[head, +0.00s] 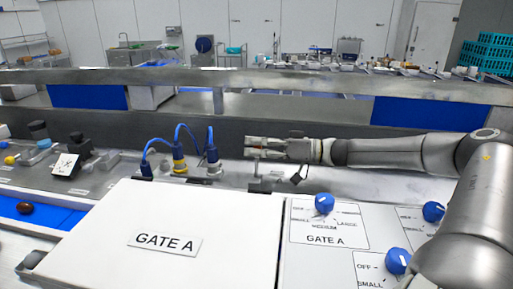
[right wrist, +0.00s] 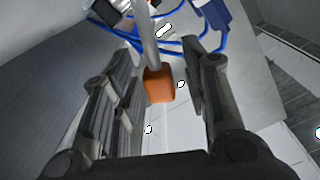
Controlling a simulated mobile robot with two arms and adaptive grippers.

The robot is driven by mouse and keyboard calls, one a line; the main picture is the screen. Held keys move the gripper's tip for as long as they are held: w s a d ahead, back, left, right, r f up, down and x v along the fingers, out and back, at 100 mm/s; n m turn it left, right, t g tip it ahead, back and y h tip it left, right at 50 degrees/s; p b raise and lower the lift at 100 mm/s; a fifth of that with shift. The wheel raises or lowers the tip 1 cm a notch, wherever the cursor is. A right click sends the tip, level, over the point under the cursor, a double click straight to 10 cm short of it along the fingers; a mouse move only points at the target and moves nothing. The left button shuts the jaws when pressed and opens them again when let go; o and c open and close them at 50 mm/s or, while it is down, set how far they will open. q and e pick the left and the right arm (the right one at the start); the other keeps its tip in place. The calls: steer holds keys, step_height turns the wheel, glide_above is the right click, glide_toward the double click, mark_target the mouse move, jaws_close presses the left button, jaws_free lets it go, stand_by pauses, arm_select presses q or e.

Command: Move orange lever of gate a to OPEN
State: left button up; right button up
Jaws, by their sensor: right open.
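The orange lever knob (right wrist: 159,85) of gate A sits on a grey rod in the right wrist view. It lies between the two spread fingers of my right gripper (right wrist: 162,92), and gaps show on both sides of it. In the head view my right gripper (head: 262,148) reaches in from the right, behind the GATE A cover (head: 150,215). The orange knob cannot be made out there. The OPEN marking is not readable in either view. My left gripper is not in view.
A panel labelled GATE A (head: 322,268) with blue dials (head: 324,203) lies at front right. Blue cables with yellow and blue plugs (head: 179,158) stand left of the gripper. A brown date (head: 25,208) lies on the blue belt (head: 50,216) at far left.

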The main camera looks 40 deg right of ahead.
steer(key=shift+c, duration=0.5)
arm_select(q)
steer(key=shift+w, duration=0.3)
arm_select(e)
jaws_close()
